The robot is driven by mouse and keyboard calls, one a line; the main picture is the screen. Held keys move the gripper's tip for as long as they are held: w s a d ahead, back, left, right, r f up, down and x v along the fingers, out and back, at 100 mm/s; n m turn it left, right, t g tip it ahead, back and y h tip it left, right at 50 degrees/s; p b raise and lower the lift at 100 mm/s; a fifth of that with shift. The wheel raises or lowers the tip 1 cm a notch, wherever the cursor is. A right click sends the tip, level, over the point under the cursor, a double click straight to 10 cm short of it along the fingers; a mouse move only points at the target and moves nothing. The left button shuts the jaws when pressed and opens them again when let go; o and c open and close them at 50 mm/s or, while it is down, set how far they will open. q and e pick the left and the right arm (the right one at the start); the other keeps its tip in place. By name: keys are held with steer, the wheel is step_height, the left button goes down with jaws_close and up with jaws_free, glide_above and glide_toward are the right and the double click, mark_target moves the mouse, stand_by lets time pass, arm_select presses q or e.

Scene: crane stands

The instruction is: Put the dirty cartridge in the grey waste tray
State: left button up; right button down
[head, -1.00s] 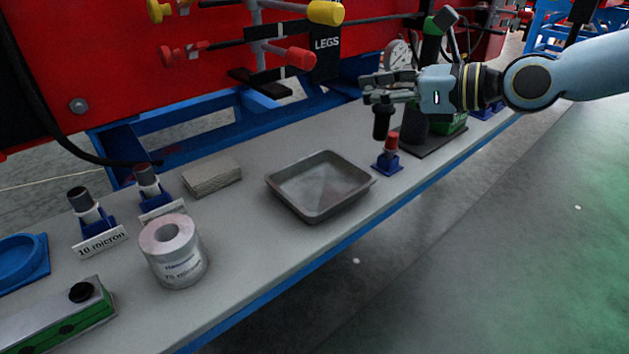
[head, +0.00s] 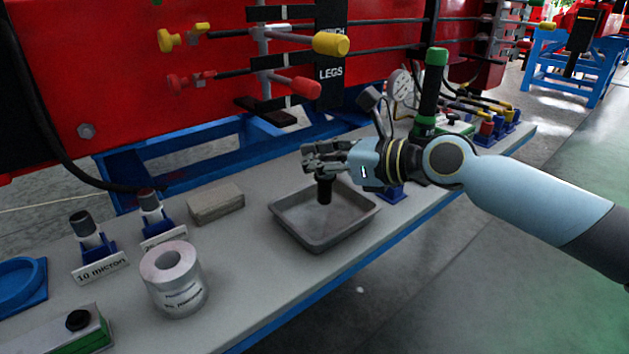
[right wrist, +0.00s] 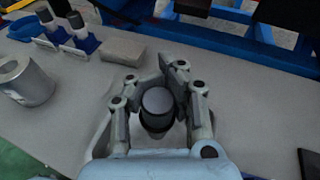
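The grey waste tray (head: 345,238) lies on the bench, in the middle of the head view. My right gripper (head: 322,165) is over the tray and shut on a dark cylindrical cartridge (head: 324,190), which hangs upright below the fingers. In the right wrist view the cartridge's round grey top (right wrist: 157,101) sits between the two fingers of the gripper (right wrist: 155,95). The head view does not show clearly whether the cartridge's lower end touches the tray floor. My left gripper is not in view.
Two filter cartridges (head: 84,228) (head: 152,207) stand in blue holders at the left, behind a white roll (head: 174,280). A grey block (head: 215,203) lies left of the tray. A green-and-black pump-like device (head: 430,95) stands to the right, near my arm.

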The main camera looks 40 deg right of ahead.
mark_target(332, 178)
step_height(332, 178, down, 4)
steer(key=shift+f+b, duration=0.1)
steer(key=shift+b, duration=1.15)
steer(key=shift+r, duration=0.3)
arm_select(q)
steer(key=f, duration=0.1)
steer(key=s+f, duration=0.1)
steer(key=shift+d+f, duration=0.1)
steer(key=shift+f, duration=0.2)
arm_select(e)
steer(key=c, duration=1.4)
jaws_free()
steer(key=shift+s, duration=0.15)
steer(key=shift+s+d+r+p, duration=0.1)
steer(key=shift+s+d+p, duration=0.15)
steer(key=shift+p, duration=0.1)
steer(key=p+v, duration=0.1)
steer(key=v, duration=0.4)
steer(key=shift+s, duration=0.2)
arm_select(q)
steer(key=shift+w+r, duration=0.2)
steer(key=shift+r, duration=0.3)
arm_select(e)
steer(key=shift+v, duration=2.85)
